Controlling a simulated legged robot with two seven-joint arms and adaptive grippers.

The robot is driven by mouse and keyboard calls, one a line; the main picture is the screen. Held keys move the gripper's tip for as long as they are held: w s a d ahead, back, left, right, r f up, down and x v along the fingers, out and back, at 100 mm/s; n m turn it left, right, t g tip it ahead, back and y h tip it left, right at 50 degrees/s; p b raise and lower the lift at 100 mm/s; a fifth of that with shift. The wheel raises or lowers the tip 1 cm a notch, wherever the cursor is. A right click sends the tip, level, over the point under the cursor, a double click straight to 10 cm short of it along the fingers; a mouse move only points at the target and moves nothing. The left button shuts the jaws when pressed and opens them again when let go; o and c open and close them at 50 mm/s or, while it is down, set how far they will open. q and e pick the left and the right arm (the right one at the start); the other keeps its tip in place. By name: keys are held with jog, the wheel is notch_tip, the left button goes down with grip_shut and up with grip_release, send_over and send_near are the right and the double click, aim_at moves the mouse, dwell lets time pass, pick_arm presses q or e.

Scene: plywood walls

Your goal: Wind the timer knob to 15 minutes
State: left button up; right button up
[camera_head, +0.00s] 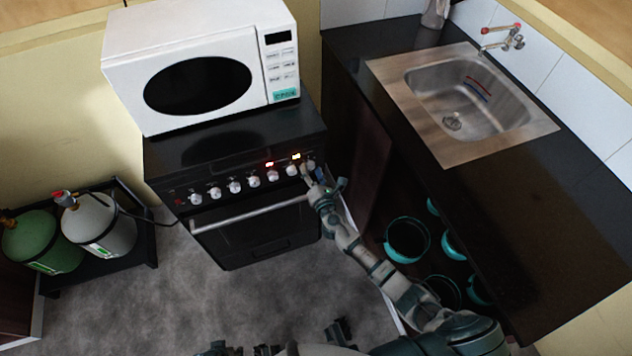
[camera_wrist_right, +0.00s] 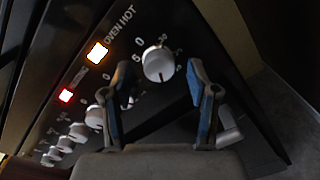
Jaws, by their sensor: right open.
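The timer knob (camera_wrist_right: 158,63) is the white knob at the right end of the stove's front panel, with small numbers around it. In the wrist view it shows beyond and between the fingertips of my right gripper (camera_head: 313,176). The fingers are open, one on each side of the knob in that view, with blue pads facing inward. No contact with the knob is visible. A dark mark shows on the knob's lower side, but its exact setting cannot be read. In the head view the gripper partly covers this knob.
The black stove (camera_head: 260,235) carries a row of several similar white knobs, a red light and a lit orange "oven hot" light (camera_wrist_right: 97,52). A white microwave (camera_head: 200,85) stands on top. A dark counter (camera_head: 480,190) with a sink is close on the right. Gas cylinders (camera_head: 100,225) stand left.

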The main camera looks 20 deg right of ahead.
jog(key=s, duration=1.1)
pick_arm(q)
jog(key=shift+f, duration=0.1)
pick_arm(e)
jog(key=s+d+f+m+g+h+p, duration=0.1)
jog(key=s+d+f+m+g+p, duration=0.2)
jog(key=s+f+m, duration=0.4)
jog(key=s+d+f+m+g+h, duration=0.15)
jog(key=s+f+m+g, duration=0.3)
jog(key=f, duration=0.55)
pick_arm(q)
jog(key=s+f+p, duration=0.3)
jog(key=s+f, duration=0.1)
jog(key=f, duration=1.1)
jog(key=shift+s+a+f+g, duration=0.15)
jog(key=shift+a+f+g, duration=0.05)
jog(key=shift+f+g, duration=0.15)
pick_arm(e)
jog(key=s+a+f+m+g+y, duration=0.1)
jog(key=s+f+m+g, duration=0.3)
jog(key=s+f+m, duration=0.3)
jog(key=s+f+m+g+y, duration=0.1)
jog(key=s+f+m+g, duration=0.3)
jog(key=s, duration=1.4)
notch_tip(320, 180, down, 3)
jog(key=m, duration=0.3)
jog(key=shift+s+a+r+g+y, duration=0.15)
jog(key=shift+a+g+y, duration=0.2)
jog(key=shift+a, duration=0.05)
